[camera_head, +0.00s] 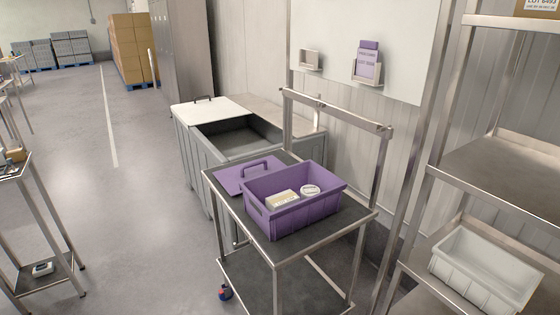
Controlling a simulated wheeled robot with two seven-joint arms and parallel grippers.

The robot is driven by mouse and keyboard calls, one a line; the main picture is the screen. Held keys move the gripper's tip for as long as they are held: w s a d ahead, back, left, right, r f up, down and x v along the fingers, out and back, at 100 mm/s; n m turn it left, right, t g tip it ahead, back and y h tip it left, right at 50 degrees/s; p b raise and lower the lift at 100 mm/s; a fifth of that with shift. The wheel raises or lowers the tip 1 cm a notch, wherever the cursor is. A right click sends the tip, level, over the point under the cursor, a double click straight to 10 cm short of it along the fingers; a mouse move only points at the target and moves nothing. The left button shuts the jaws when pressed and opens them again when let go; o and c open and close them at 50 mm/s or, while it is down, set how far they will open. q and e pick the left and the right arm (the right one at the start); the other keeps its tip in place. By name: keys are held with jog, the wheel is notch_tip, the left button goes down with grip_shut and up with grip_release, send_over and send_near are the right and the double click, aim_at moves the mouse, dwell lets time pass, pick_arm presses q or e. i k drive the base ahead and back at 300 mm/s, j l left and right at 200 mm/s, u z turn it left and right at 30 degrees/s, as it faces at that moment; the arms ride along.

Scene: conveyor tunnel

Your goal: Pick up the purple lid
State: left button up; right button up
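The purple lid (236,179) lies flat on the dark top of a metal cart (345,219), at its back left. It has a raised handle (255,166) on top. The purple bin (288,220) stands on the cart just right of the lid, open at the top, and hides part of the lid's right side or edge. In the bin are a cream-coloured box (282,199) and a round white item (310,190). Neither of my grippers shows in the head view.
A grey bin (192,165) with a partly open white top stands behind the cart. A metal shelf (500,165) with a white tub (485,270) is at the right. A table (22,168) is at the left edge. The floor between is clear.

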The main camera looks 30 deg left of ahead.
aim_at(230, 177)
jog(key=u, duration=1.15)
jog(key=i+j, duration=0.2)
